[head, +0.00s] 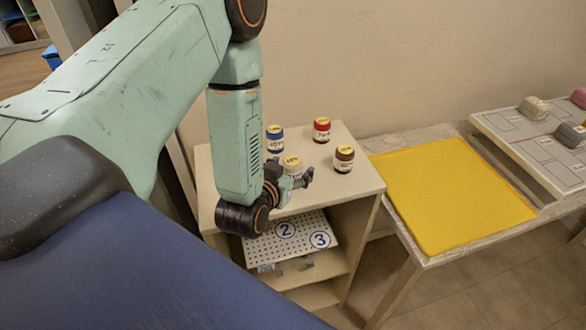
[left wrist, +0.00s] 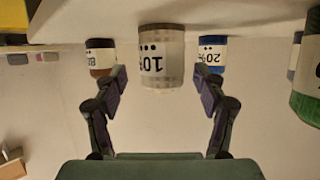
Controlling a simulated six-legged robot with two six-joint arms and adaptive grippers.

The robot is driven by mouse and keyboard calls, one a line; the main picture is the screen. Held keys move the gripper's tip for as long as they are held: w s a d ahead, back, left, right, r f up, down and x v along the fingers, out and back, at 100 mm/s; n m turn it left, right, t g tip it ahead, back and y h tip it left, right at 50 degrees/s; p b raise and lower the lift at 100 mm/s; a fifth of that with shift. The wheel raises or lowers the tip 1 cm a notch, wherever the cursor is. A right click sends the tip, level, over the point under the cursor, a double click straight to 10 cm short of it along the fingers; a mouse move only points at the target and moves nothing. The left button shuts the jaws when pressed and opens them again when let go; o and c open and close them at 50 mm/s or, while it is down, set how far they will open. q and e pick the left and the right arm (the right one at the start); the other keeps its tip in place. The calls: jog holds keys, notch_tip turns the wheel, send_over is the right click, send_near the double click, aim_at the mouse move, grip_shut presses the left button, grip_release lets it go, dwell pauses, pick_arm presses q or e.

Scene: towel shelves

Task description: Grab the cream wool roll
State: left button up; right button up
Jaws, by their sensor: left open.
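The cream wool roll (head: 292,162) looks like a pale upright cylinder with a printed label. It stands on the top of a small cream shelf unit (head: 365,193). My left gripper (head: 303,180) is beside it in the head view and partly covers its lower part. In the left wrist view, which is upside down, the cream roll (left wrist: 161,60) is centred ahead between the two spread fingers of the left gripper (left wrist: 158,78). Gaps show on both sides of it, so the gripper is open and not holding it. My right gripper is not in view.
Blue (head: 275,138), red (head: 321,129) and brown (head: 344,158) cylinders stand close around it. A green one (left wrist: 306,80) shows at the right of the left wrist view. A perforated board marked 2 and 3 (head: 300,240) is below. A yellow mat (head: 450,195) lies on the right-hand table.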

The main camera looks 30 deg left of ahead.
pick_arm(q)
jog(key=shift+x, duration=1.3)
jog(key=shift+s+r, duration=0.15)
jog(key=shift+s, duration=0.2)
jog(key=c, duration=0.3)
jog(key=shift+w+a+f, duration=0.2)
jog(key=c, duration=0.6)
jog(key=shift+s+d+r, duration=0.1)
jog(key=shift+s+d, duration=0.05)
jog(key=c, duration=0.4)
jog(key=shift+o, duration=0.2)
jog(key=shift+r, duration=0.1)
